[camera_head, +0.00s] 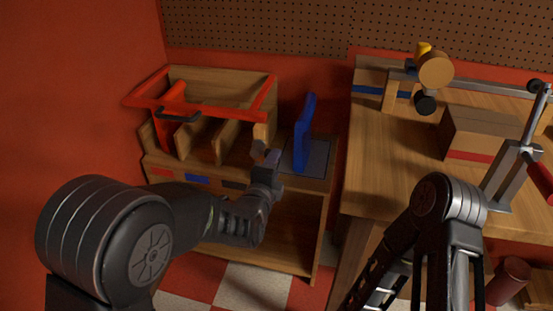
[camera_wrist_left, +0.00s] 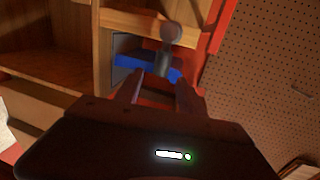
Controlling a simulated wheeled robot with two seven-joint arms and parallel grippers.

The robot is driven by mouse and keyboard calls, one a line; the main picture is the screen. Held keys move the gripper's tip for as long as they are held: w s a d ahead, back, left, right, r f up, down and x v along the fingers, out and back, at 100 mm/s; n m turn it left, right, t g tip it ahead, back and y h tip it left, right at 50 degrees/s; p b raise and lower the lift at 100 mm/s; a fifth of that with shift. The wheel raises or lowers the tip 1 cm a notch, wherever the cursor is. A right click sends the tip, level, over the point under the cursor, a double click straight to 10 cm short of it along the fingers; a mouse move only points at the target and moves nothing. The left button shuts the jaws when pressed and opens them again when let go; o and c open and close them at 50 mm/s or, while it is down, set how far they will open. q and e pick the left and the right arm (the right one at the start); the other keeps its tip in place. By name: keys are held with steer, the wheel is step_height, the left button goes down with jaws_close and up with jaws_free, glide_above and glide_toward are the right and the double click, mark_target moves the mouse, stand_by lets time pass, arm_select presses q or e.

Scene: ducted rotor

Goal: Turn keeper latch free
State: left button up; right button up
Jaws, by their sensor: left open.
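A grey piece with a rounded head (camera_wrist_left: 170,34), which looks like the keeper latch, stands beyond my left fingertips in the left wrist view, in front of a blue panel. In the head view a small grey part (camera_head: 258,149), probably the same piece, shows at the right front of the wooden rack, beside my left gripper (camera_head: 268,158). In the left wrist view my left gripper (camera_wrist_left: 160,90) is open, its fingers apart with the grey piece ahead between them; I cannot tell whether they touch it. My right gripper is not in view.
A red frame (camera_head: 203,107) lies across the wooden rack (camera_head: 235,78). An upright blue panel (camera_head: 305,132) stands just right of my left gripper. At right, a workbench (camera_head: 385,150) carries a clamp arm, a box (camera_head: 485,130) and a grey stand. Pegboard (camera_head: 270,25) closes the back.

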arm_select(q)
steer(key=v, duration=0.3)
steer(key=shift+s, duration=0.1)
stand_by(0.4)
steer(key=s+a+f+n+g+y, duration=0.1)
steer(key=s+f+n+g, duration=0.3)
steer(key=s+f+n, duration=0.5)
steer(key=s+a+f+n+g, duration=0.2)
steer(key=s+f+n+g, duration=0.25)
steer(key=f, duration=0.85)
steer(key=s+a+f+n+g, duration=0.3)
steer(key=s+a+f+n, duration=0.15)
steer(key=s+f, duration=0.4)
steer(key=s+a+f+n+g, duration=0.3)
steer(key=s+f+n, duration=0.3)
steer(key=s, duration=0.5)
step_height(320, 180, up, 17)
steer(key=p, duration=1.7)
steer(key=shift+w, duration=0.2)
